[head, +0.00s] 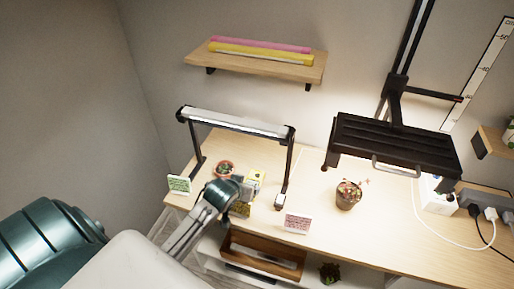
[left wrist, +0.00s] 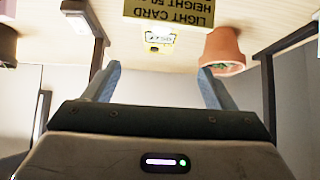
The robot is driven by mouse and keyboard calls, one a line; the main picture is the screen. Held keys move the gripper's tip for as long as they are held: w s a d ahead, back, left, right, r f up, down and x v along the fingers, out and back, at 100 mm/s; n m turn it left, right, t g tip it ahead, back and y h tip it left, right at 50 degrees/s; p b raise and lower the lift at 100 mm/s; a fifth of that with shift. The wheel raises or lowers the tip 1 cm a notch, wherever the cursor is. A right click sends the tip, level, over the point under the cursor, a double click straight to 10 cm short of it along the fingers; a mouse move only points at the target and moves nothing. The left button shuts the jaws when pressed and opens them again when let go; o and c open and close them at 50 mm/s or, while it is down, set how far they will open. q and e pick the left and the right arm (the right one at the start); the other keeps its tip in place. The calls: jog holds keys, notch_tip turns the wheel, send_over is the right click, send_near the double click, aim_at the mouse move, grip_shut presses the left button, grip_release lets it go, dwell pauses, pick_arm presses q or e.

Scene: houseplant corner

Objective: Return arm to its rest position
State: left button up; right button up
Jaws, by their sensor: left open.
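My left arm reaches in from the lower left in the head view, and its gripper (head: 236,190) is over the left part of the wooden table (head: 400,215). The arm's wrist hides the fingers in the head view. In the left wrist view my left gripper (left wrist: 158,82) has its two fingers wide apart with nothing between them. Beyond the fingertips are a yellow light card (left wrist: 168,12), a small yellow-and-white object (left wrist: 159,38) and a terracotta pot (left wrist: 223,47). The fingers look apart from them. My right gripper does not show.
A low lamp bar (head: 235,122) on two legs spans the table near my left gripper. A black lamp panel (head: 392,145) hangs at right above a potted plant (head: 347,198). A wooden crate (head: 262,252) sits below.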

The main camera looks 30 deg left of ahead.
pick_arm(q)
jog(key=s+d+m+g+h, duration=0.1)
jog(key=s+d+m+g, duration=0.2)
jog(key=s, duration=0.9)
jog(key=s+d+m+g, duration=0.15)
jog(key=s+d, duration=0.25)
jog(key=s, duration=0.8)
notch_tip(320, 180, down, 32)
jog(key=a+n+g+b, duration=0.1)
jog(key=a+g+b, duration=0.1)
jog(key=b, duration=0.1)
jog(key=s+a+f+b, duration=0.1)
jog(key=s+f, duration=0.8)
jog(key=f, duration=0.2)
jog(key=s+f+g+b, duration=0.1)
jog(key=s+f+b, duration=0.1)
jog(key=s+f, duration=0.7)
notch_tip(320, 180, down, 3)
jog(key=shift+s+a+f, duration=0.2)
jog(key=shift+s+a, duration=0.1)
jog(key=shift+a, duration=0.1)
jog(key=shift+n, duration=0.25)
